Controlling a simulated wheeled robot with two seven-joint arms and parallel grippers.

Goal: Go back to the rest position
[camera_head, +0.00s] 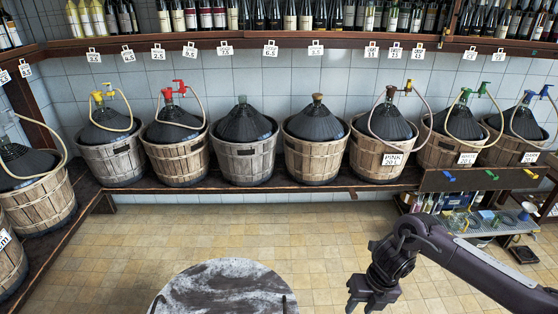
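My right arm (470,262) comes in from the lower right, bent at a joint, and ends in the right gripper (368,301). The gripper points down in front of the tiled floor, to the right of a round dark marbled top (225,288) at the bottom edge. Its fingers are small and dark, so their opening is unclear. I see nothing hanging from it. My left arm and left gripper are not in view.
Demijohns in wooden baskets (242,158) line a dark wooden shelf (240,186) along the wall and left side. Wine bottles (290,16) stand on the shelf above. A low rack with bottles and funnels (480,222) stands right. The tiled floor (130,245) is open.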

